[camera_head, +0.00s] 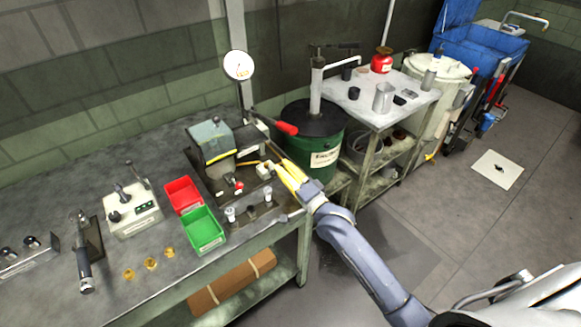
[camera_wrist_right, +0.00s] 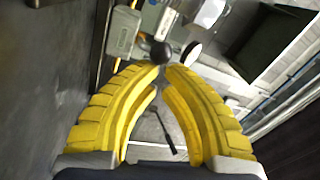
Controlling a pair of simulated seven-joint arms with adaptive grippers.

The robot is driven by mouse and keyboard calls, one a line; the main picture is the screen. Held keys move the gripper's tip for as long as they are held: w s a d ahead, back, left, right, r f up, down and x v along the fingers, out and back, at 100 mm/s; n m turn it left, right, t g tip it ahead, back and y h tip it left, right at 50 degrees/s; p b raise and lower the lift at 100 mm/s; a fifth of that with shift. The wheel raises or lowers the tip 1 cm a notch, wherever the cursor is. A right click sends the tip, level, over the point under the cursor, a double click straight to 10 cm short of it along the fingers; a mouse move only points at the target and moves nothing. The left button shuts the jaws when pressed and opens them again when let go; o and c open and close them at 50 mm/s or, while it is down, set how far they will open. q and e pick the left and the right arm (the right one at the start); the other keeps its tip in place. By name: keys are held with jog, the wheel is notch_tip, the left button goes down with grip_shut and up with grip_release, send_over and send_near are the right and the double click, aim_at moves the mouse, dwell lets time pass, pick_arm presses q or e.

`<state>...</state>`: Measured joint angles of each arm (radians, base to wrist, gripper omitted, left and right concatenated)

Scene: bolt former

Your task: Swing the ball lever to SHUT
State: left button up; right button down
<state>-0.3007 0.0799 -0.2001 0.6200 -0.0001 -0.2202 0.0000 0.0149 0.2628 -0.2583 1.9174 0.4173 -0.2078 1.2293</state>
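My right gripper (camera_head: 280,166) reaches over the machine (camera_head: 213,143) on the bench, its yellow fingertips near a small pale block (camera_head: 263,170). In the right wrist view its fingers (camera_wrist_right: 163,68) are drawn together, with only a slim gap at the tips. A black ball (camera_wrist_right: 161,52) shows just beyond the tips there, likely the lever's knob; I cannot tell whether they touch it. A thin dark rod (camera_wrist_right: 165,135) shows between the fingers. In the head view the ball lever is not clearly seen, and no SHUT mark is readable. My left gripper is out of view.
Red (camera_head: 182,194) and green (camera_head: 205,228) bins stand left of the machine, with a control box (camera_head: 132,212) further left. A metal shelf table (camera_head: 410,113) stands behind.

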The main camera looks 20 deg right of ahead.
jog(key=shift+s+a, duration=0.3)
jog(key=shift+a, duration=0.2)
jog(key=shift+s+a, duration=0.2)
jog(key=shift+a, duration=0.35)
jog(key=shift+s+a, duration=0.1)
jog(key=shift+a, duration=1.2)
jog(key=shift+r, duration=0.1)
notch_tip(320, 180, up, 10)
dwell(0.3)
